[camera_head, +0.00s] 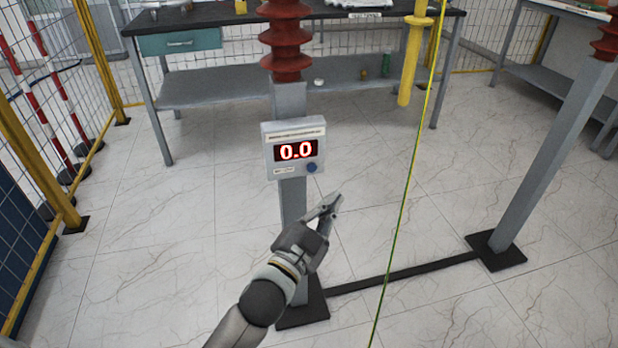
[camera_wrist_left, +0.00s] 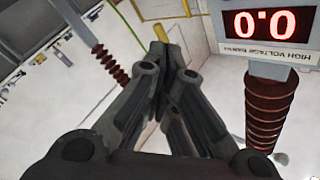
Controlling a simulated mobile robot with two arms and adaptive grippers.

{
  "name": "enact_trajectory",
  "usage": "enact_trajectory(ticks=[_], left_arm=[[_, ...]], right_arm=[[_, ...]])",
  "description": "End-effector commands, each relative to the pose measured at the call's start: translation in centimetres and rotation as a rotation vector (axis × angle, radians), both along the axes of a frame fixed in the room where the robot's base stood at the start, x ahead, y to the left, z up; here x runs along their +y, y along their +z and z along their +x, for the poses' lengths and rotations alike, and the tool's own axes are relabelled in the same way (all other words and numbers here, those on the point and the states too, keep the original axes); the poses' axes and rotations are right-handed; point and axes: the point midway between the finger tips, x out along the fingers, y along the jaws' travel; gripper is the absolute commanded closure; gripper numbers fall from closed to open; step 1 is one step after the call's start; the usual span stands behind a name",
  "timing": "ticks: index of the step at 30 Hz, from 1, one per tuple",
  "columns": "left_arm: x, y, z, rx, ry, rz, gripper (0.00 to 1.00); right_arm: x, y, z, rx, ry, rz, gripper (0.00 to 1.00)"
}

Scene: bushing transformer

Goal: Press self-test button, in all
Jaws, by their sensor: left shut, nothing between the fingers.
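The grey meter box (camera_head: 295,149) is fixed to a grey post below a red-brown ribbed insulator (camera_head: 286,40). Its red display (camera_head: 296,151) reads 0.0. A round blue button (camera_head: 312,168) sits at the lower right of its face. My left gripper (camera_head: 333,202) is shut and empty, below and to the right of the button and apart from it in the picture. In the left wrist view the fingers (camera_wrist_left: 170,60) are closed, and the display (camera_wrist_left: 264,25) shows upside down at the upper right; the button is not visible there. My right gripper is out of view.
A yellow rod (camera_head: 411,60) and a thin green-yellow cable (camera_head: 403,210) hang right of the post. A second grey post (camera_head: 550,160) stands at the right. A workbench (camera_head: 230,93) is behind; yellow-framed fencing (camera_head: 38,150) is at the left.

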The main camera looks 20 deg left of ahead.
Motion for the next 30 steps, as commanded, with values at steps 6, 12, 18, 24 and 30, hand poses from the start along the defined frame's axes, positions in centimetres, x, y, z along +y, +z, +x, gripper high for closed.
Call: enact_trajectory(ticks=[6,12,18,24,30], left_arm=[[0.0,0.1,0.0,0.0,0.0,0.001,1.0],[0.3,0.0,0.5,0.0,0.0,0.001,1.0],[1.6,-0.1,2.4,-0.001,0.001,0.004,1.0],[3.2,-0.1,4.8,-0.001,0.001,0.004,1.0],[4.4,0.0,6.5,0.002,0.001,0.002,1.0]], right_arm=[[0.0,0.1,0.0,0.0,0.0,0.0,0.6],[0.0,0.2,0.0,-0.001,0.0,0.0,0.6],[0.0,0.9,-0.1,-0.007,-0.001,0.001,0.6],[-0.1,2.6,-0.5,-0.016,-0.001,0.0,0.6],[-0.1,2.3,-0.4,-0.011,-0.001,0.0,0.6]])
